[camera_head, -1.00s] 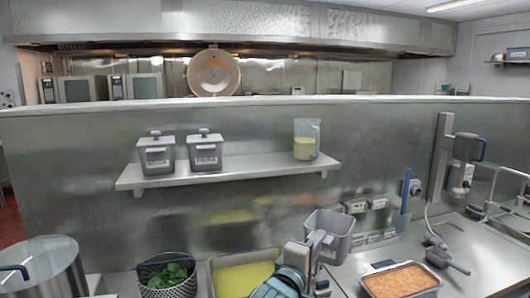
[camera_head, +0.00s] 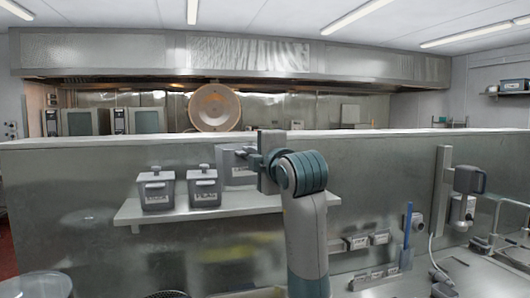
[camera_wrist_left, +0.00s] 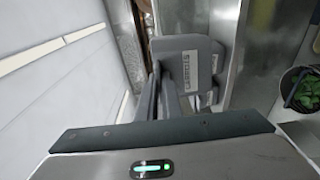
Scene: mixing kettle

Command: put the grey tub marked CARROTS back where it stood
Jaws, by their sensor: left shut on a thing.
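The grey tub (camera_head: 238,168) is in my left gripper (camera_head: 262,160), at the wall shelf (camera_head: 245,203), just right of two lidded grey tubs. It is open at the top and looks roughly upright in the head view. My gripper hides its right side, and I cannot tell whether its base touches the shelf. In the left wrist view the tub (camera_wrist_left: 188,48) sits between the fingers, its label in view but too blurred to read surely. My right gripper is not in view.
A lidded tub (camera_head: 156,190) and a second lidded tub (camera_head: 204,188) stand close by on the shelf's left. My left arm covers the shelf's right part. A partition top edge (camera_head: 100,142) runs behind. In the left wrist view, a basket of green leaves (camera_wrist_left: 300,92) shows at right.

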